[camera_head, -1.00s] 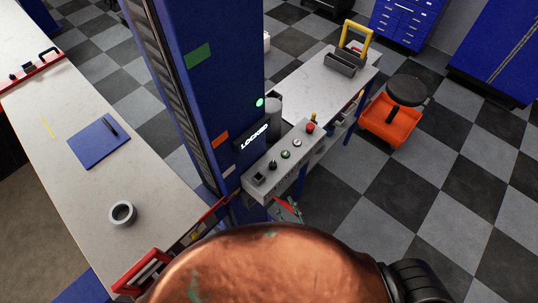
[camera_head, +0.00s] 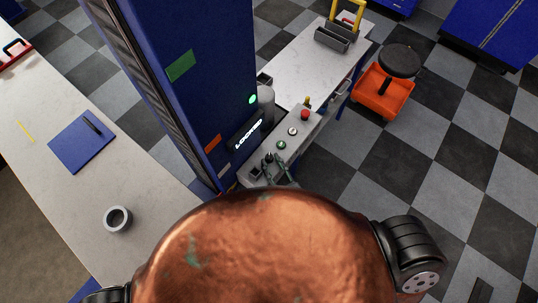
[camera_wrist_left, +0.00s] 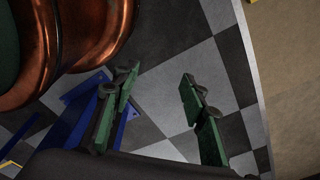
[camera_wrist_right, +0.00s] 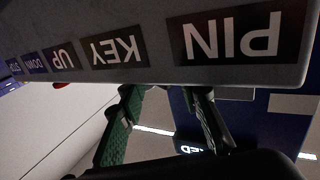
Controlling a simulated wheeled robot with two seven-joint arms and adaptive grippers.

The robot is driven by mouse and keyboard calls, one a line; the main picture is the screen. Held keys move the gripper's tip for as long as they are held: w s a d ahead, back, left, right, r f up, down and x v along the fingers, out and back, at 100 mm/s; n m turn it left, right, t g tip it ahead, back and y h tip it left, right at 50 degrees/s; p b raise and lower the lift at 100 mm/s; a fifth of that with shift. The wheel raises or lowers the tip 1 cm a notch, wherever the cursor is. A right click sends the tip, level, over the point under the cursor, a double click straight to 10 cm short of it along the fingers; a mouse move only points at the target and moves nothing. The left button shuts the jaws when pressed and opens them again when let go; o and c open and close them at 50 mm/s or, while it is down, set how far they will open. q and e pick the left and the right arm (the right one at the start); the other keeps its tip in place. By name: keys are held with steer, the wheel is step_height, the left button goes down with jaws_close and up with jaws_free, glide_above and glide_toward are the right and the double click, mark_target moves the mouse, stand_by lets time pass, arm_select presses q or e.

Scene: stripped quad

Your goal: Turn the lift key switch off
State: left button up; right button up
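The lift control box (camera_head: 312,127) is on the blue lift column. Its key switch (camera_head: 268,157) is a small dark knob between a black square switch (camera_head: 255,173) and a green button (camera_head: 281,145). My right gripper (camera_head: 274,164) is at the key switch, its green fingers apart; contact is unclear. In the right wrist view, the fingers (camera_wrist_right: 166,98) reach past the panel edge near the KEY label (camera_wrist_right: 115,48) and PIN label (camera_wrist_right: 225,38); the knob is hidden there. My left gripper (camera_wrist_left: 158,82) is open and empty above the floor.
The column display (camera_head: 248,134) reads LOCKED and a green lamp (camera_head: 252,99) is lit. A red stop button (camera_head: 304,115) is at the box's far end. A workbench (camera_head: 60,190) stands left; an orange stool (camera_head: 383,92) stands right on open floor.

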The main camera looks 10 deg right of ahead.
steer(key=shift+x, duration=1.45)
steer(key=shift+c, duration=0.3)
jaws_close()
